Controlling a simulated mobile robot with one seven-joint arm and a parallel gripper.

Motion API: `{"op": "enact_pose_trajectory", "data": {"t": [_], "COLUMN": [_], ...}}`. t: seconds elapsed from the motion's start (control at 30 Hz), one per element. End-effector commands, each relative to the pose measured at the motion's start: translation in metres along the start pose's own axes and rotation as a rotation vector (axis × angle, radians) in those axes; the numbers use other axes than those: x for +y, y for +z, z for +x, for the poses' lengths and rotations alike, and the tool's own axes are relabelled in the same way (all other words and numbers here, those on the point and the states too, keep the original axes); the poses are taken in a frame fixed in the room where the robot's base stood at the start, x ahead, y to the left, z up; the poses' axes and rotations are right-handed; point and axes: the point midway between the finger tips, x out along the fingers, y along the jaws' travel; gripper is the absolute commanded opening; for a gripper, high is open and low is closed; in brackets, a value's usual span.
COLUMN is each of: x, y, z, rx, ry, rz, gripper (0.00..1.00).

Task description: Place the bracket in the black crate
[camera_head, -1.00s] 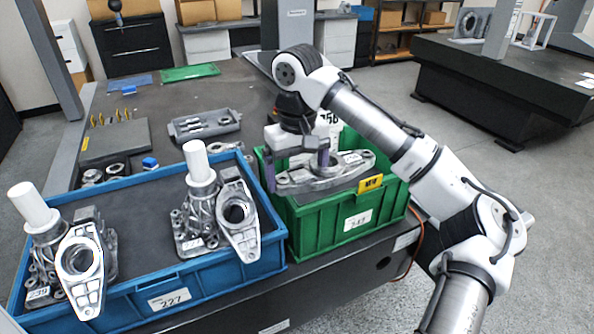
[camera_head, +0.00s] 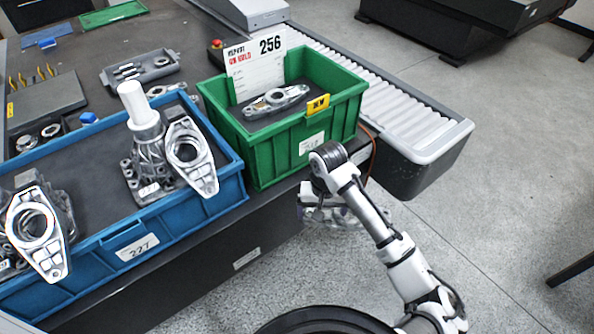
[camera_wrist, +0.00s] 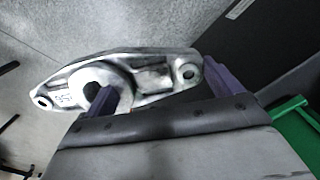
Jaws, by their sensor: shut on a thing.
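A silver cast bracket (camera_wrist: 150,75) with end holes and a small white label is held in my gripper (camera_wrist: 160,92). One purple finger stands in its ring and the other is at its side. In the head view the bracket (camera_head: 338,216) hangs above the floor, in front of the green crate, partly hidden by my arm. My gripper (camera_head: 318,192) is mostly hidden there behind the wrist. No black crate can be made out in these frames.
A green crate (camera_head: 262,163) holds another bracket (camera_head: 275,100) and a sign reading 256. A blue crate (camera_head: 200,205) beside it holds several castings. A roller conveyor (camera_head: 400,115) stands behind right.

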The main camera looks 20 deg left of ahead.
Motion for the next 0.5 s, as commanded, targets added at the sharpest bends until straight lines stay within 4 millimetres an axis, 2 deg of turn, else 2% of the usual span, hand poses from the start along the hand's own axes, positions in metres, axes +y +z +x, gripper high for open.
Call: {"op": "enact_pose_trajectory", "data": {"t": [0.03,0.2,0.5], "x": [0.01,0.034,0.067], "y": [0.003,0.007,0.013], "z": [0.018,0.063,0.124], "rx": [-0.004,-0.002,0.0], "ry": [-0.005,-0.003,0.001], "rz": [0.042,0.136,0.257], "gripper": [0.51,0.51,0.51]}}
